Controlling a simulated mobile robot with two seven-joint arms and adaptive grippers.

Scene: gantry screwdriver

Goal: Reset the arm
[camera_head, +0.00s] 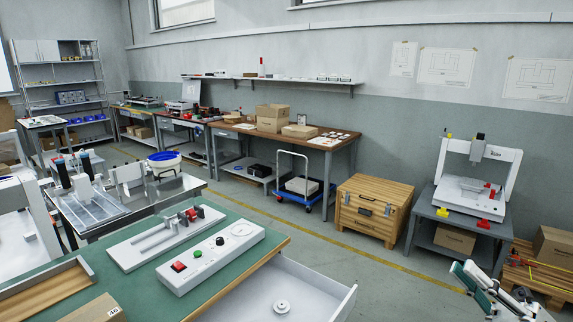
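My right gripper (478,283) shows at the lower right corner, in front of the wooden pallet and low over the floor. It is cut off by the lower edge of the picture, and I cannot tell whether its fingers are apart. I see nothing held in it. My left gripper is not in view. A white gantry machine (509,160) with a dark head stands on a grey table (456,212) at the right. A yellow part and a red part sit at its front. My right gripper is apart from it.
A green workbench (235,272) with a white control box (212,258) and an open drawer (318,288) fills the lower left. A wooden chest (372,209), a blue trolley (308,199) and a pallet with a box (553,245) stand behind. The grey floor between is clear.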

